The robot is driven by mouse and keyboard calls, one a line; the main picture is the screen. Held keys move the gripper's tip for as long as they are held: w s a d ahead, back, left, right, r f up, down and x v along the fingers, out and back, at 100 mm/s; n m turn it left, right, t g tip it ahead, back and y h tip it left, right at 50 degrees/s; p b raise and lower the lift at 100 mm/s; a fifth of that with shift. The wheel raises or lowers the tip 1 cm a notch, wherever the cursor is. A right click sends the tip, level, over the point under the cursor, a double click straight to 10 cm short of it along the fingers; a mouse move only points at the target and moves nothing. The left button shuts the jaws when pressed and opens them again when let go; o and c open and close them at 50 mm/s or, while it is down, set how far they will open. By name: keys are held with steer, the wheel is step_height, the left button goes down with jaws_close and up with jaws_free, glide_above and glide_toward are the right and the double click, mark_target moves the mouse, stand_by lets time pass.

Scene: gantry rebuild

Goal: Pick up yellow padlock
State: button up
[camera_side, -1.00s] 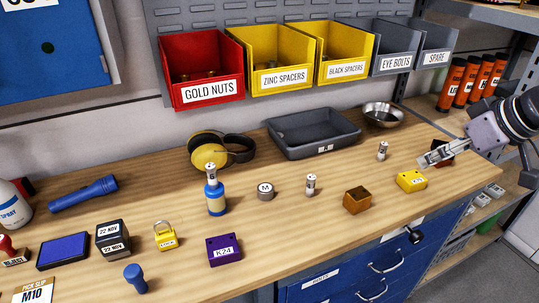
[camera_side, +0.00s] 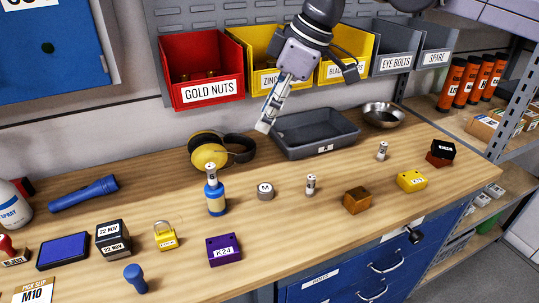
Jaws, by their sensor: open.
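The yellow padlock (camera_side: 166,237) stands on the wooden bench at the front left, its shackle up and a white label on its body. It is beside a black block dater stamp and left of the purple K24 box. My gripper (camera_side: 265,126) is open and empty, pointing down in the air near the left end of the grey tray. It is well up and to the right of the padlock, and not touching it. The fingers are seen nearly edge-on, so the gap between them is hard to see.
A black block (camera_side: 112,238) and a blue knob-handled stamp (camera_side: 135,278) stand close to the padlock. A purple box (camera_side: 224,249), a blue bottle (camera_side: 215,199) and yellow ear defenders (camera_side: 208,157) stand to its right. A grey tray (camera_side: 290,150) lies at the back. Bare wood lies between these things.

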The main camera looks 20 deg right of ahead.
steer(key=a+f+n+g, duration=0.1)
steer(key=a+f+n, duration=0.2)
steer(key=a, duration=0.8)
steer(key=n+g, duration=0.2)
steer(key=n, duration=0.1)
glide_above(164, 234)
steer(key=d, duration=0.4)
step_height(164, 234, down, 4)
steer(key=f, duration=0.1)
steer(key=shift+y, duration=0.3)
steer(key=x, duration=0.5)
steer(key=d+x, duration=0.1)
steer(key=x, duration=0.8)
steer(key=shift+w+d+f, duration=0.1)
steer(key=shift+w+f, duration=0.05)
steer(key=shift+f, duration=0.55)
steer(key=shift+c, duration=0.3)
jaws_close()
